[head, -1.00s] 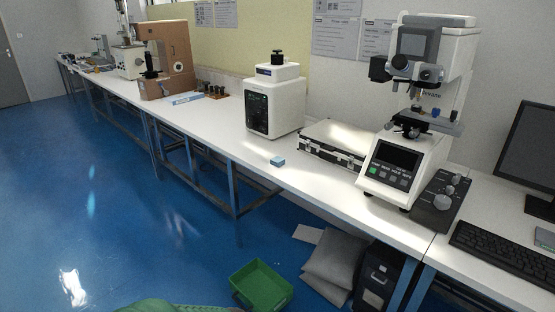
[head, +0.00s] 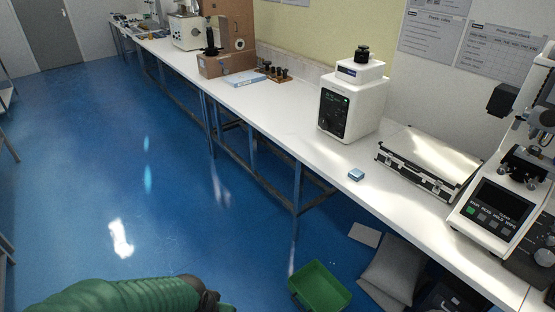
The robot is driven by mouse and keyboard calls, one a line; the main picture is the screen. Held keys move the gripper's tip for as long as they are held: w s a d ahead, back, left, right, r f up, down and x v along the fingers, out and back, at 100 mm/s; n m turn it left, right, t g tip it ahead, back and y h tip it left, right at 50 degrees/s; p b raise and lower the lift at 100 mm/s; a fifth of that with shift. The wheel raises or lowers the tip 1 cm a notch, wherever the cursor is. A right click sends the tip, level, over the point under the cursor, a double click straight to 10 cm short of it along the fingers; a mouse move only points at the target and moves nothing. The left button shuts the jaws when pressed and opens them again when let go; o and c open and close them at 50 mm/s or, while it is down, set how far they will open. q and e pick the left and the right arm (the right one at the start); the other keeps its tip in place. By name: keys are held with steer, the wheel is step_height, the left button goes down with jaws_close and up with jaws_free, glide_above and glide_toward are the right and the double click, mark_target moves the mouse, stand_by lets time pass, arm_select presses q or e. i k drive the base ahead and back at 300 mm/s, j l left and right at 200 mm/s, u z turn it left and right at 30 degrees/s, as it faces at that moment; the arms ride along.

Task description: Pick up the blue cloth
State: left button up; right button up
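A small folded blue cloth (head: 356,175) lies on the white bench, close to its front edge. It sits left of the silver case and in front of the white tester. My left arm comes in along the bottom left as a green sleeve with a dark joint, cut off by the lower edge. Its gripper does not show. My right gripper is not in view. Nothing of mine touches the cloth.
The silver case (head: 428,160), white tester (head: 350,103) and a larger tester (head: 497,215) stand on the white bench (head: 285,122). A green bin (head: 320,288) and grey cushions (head: 393,271) are below. The blue floor at left is open.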

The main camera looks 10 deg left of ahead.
mark_target(356, 175)
steer(key=i+j+u, duration=0.3)
steer(key=u, duration=0.15)
steer(key=i+j+u, duration=0.3)
steer(key=u, duration=0.15)
steer(key=i+j+u, duration=0.2)
steer(key=i+u, duration=0.25)
steer(key=i+z, duration=0.3)
steer(key=i+j+z, duration=0.3)
steer(key=i, duration=0.2)
steer(key=i+z, duration=0.15)
steer(key=z, duration=0.3)
steer(key=i+z, duration=0.15)
steer(key=z, duration=0.25)
steer(key=i+z, duration=0.15)
steer(key=z, duration=0.3)
steer(key=i+j+z, duration=0.1)
steer(key=z, duration=0.3)
steer(key=i+j+z, duration=0.15)
steer(key=z, duration=0.3)
steer(key=i+j+z, duration=0.1)
steer(key=z, duration=0.3)
steer(key=i+j+z, duration=0.2)
steer(key=z, duration=0.2)
steer(key=i+j+z, duration=0.15)
steer(key=z, duration=0.3)
steer(key=i+j+z, duration=0.1)
steer(key=j+z, duration=0.3)
